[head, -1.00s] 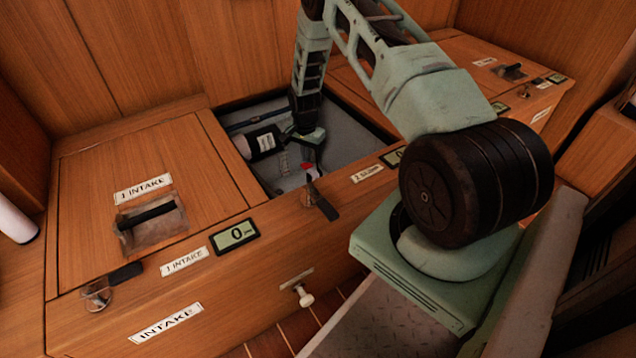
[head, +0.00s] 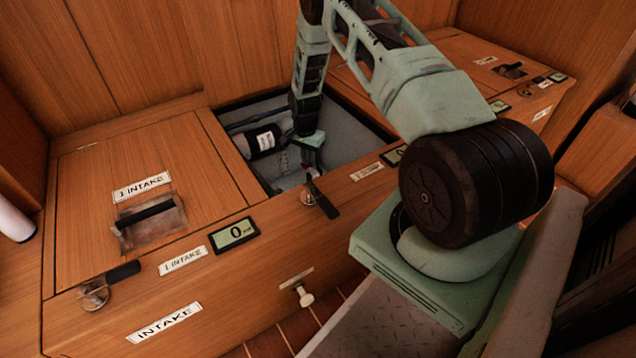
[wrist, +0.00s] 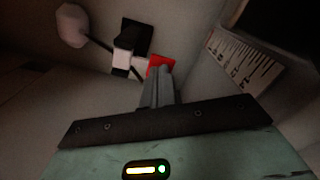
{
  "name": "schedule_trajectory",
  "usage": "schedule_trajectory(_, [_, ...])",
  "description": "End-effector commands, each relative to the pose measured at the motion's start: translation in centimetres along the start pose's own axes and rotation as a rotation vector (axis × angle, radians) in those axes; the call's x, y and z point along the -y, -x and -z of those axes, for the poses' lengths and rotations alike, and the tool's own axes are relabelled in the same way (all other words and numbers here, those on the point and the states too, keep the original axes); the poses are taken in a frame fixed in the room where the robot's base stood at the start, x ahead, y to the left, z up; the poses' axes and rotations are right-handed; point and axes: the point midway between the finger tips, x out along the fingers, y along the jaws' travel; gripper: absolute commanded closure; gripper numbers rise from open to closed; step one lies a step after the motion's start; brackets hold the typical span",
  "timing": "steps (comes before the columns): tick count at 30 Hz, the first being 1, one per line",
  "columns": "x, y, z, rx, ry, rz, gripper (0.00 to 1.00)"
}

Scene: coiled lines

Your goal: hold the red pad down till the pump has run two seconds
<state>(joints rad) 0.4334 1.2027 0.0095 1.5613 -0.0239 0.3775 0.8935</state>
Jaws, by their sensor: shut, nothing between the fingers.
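The red pad (wrist: 161,62) shows in the wrist view next to a white block, low in the open middle bay. My gripper (wrist: 160,74) is shut and empty, with its fingertips over the pad's near edge. I cannot tell whether they press it or hover just above. In the head view my gripper (head: 310,168) reaches down into the bay and hides most of the pad. The pump (head: 263,141), a dark cylinder with a white label, seems to lie beside it. Whether it runs does not show.
The bay's wooden rim (head: 345,195) and a latch (head: 320,198) stand close in front of the arm. A closed intake hatch (head: 90,215) is at left, its display (head: 234,235) showing 0. In the wrist view, a pale float (wrist: 72,25) and a graduated scale (wrist: 240,60) flank the pad.

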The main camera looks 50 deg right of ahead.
Motion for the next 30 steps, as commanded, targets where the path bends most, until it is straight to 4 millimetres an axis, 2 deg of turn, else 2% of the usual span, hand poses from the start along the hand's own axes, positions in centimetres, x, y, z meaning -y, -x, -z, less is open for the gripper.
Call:
schedule_trajectory(17, [0.0, -1.8, 0.0, 0.001, 0.001, -0.001, 1.0])
schedule_trajectory(30, [0.0, -1.7, 0.0, 0.0, 0.0, 0.0, 1.0])
